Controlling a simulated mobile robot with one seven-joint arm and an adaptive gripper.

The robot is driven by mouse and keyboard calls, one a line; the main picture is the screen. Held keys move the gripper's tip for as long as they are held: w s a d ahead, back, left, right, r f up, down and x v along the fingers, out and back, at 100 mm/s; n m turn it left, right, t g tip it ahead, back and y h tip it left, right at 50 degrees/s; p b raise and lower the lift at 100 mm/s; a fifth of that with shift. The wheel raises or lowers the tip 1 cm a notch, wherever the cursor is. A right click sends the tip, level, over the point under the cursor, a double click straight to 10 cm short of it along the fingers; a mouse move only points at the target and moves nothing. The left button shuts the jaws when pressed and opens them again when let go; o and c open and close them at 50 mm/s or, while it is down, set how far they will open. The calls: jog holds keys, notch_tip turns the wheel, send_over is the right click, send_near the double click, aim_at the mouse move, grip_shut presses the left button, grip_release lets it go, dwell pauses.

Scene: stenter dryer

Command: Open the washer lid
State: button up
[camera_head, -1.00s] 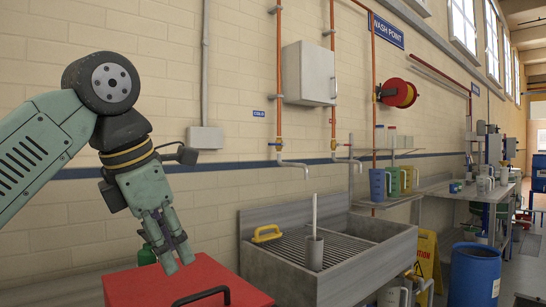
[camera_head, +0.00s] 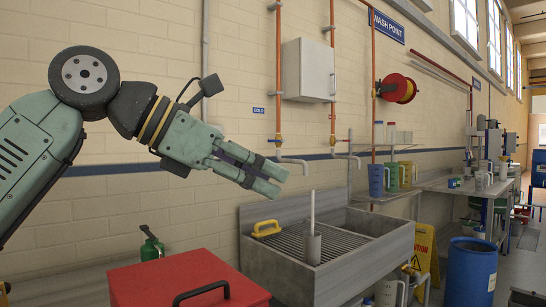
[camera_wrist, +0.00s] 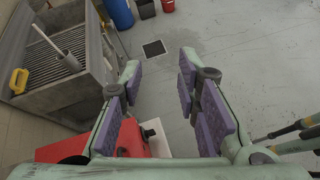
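The washer is a red box with a flat red lid (camera_head: 165,283) at the bottom of the head view. A black bar handle (camera_head: 201,292) sits at its front edge, and the lid looks closed. My gripper (camera_head: 276,182) is raised above and to the right of the lid, pointing right, and touches nothing. In the wrist view my gripper (camera_wrist: 160,65) has its purple-padded fingers wide apart with only floor between them. Part of the red washer (camera_wrist: 132,138) shows low in that view, partly hidden behind the left finger.
A green can (camera_head: 151,246) is behind the washer. A blue barrel (camera_head: 472,268) and a yellow sign (camera_head: 425,250) stand at the right.

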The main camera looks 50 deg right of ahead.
jog(key=shift+s+d+r+g+h, duration=0.1)
jog(key=shift+s+r+g+h, duration=0.2)
jog(key=shift+s+r+g, duration=0.45)
jog(key=shift+t, duration=0.25)
